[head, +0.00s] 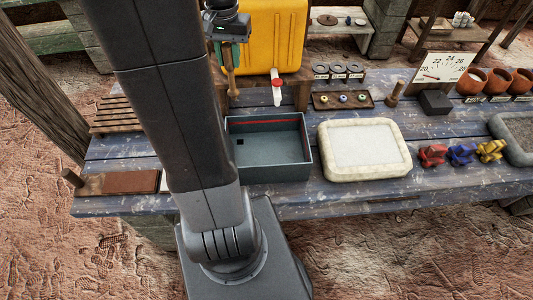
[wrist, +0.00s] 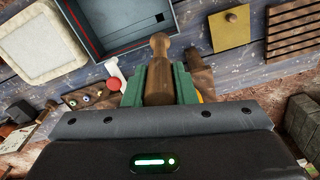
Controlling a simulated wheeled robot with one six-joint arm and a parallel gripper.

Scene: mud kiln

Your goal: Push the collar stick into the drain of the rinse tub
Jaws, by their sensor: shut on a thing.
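The collar stick is a brown wooden rod with a rounded knob and a collar, seen in the wrist view (wrist: 158,72) and small in the head view (head: 229,80). My gripper (wrist: 158,85) is shut on it between green fingers; in the head view my gripper (head: 227,60) is above the back of the table. The rinse tub (head: 290,172) is a grey-blue open box with a red line inside its back wall. Its drain (head: 240,142) looks like a small dark square in the floor at the left. The tub also shows in the wrist view (wrist: 110,45). The stick is apart from the drain.
A yellow container (head: 285,35) with a red-handled tap (head: 277,88) stands behind the tub. A white-rimmed basin (head: 398,160) is close on the right. A slatted rack (head: 125,113) and a brown board (head: 130,182) lie left. Blue table shows between them.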

